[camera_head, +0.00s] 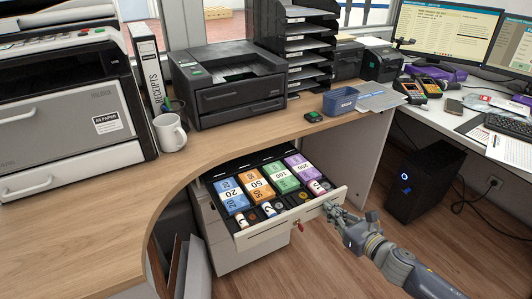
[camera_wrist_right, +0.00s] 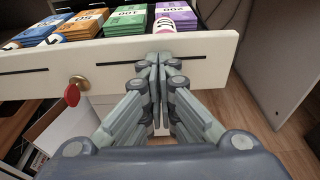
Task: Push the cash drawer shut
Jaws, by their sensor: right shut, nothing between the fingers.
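The cash drawer (camera_head: 292,220) is pulled out from under the wooden counter, with a pale front panel. Banknote bundles (camera_head: 262,185) in blue, orange, green and purple lie in it, with coins in front of them. My right gripper (camera_head: 330,212) is at the right end of the drawer front, fingers shut and empty. In the right wrist view the closed fingertips (camera_wrist_right: 159,60) are at the drawer's front panel (camera_wrist_right: 215,48); I cannot tell if they touch it. A key with a red tag (camera_wrist_right: 73,92) sits in the front's lock. My left gripper is out of view.
The wooden counter (camera_head: 225,150) overhangs the drawer and holds a mug (camera_head: 170,132), a printer (camera_head: 228,85) and a blue basket (camera_head: 340,101). A black computer tower (camera_head: 424,180) stands on the floor at right. The floor in front of the drawer is clear.

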